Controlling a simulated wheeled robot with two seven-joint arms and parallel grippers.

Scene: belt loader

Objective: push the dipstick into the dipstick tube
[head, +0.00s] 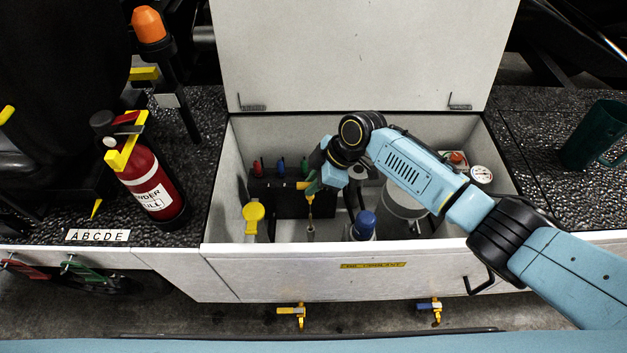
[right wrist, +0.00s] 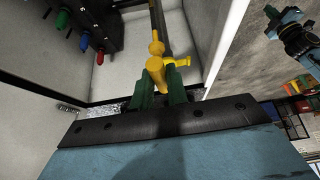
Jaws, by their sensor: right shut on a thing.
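The dipstick has a yellow handle (right wrist: 156,70) and a thin shaft (head: 309,212). My right gripper (head: 312,187) reaches down into the open white compartment with its green fingers shut on the handle. In the head view the shaft points down toward a slim grey upright tube (head: 311,234) near the compartment's front wall. The shaft lines up with the tube's top, but I cannot tell how far the tip is inside.
Beside the tube stand a yellow-capped filler (head: 253,212), a blue-capped neck (head: 364,222) and a grey canister (head: 400,212). A black block (head: 285,197) with coloured plugs is behind. Compartment walls surround them; the lid (head: 365,55) stands open. A fire extinguisher (head: 150,180) stands left.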

